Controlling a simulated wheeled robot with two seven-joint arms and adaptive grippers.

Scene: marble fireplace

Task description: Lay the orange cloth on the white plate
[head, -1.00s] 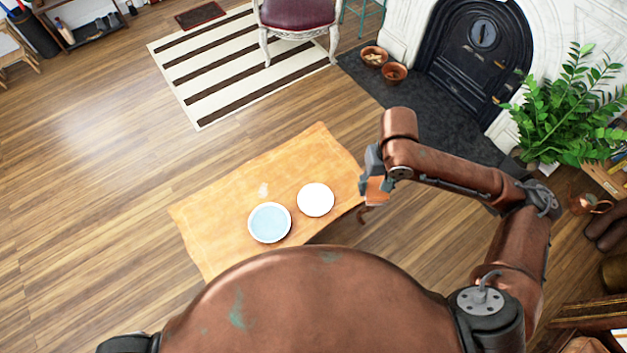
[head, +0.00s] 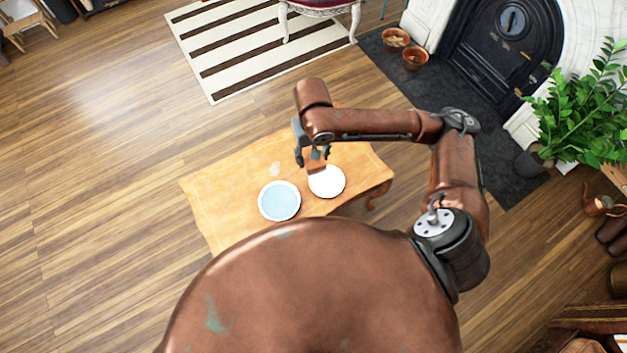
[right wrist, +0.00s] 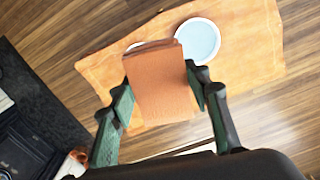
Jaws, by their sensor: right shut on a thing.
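The orange cloth (head: 316,167) hangs as a folded flat piece from my right gripper (head: 312,154), which is shut on it. In the right wrist view the cloth (right wrist: 160,88) sits between the two fingers. The white plate (head: 328,184) lies on the wooden table, and the cloth is over its upper left edge in the head view. I cannot tell whether cloth and plate touch. In the right wrist view the cloth hides most of the white plate; a sliver of rim (right wrist: 150,46) shows. My left gripper is out of view.
A light blue plate with a white rim (head: 279,201) lies just left of the white plate. The table's left part (head: 215,190) is bare. A plant (head: 580,110) and fireplace (head: 505,45) are at the right.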

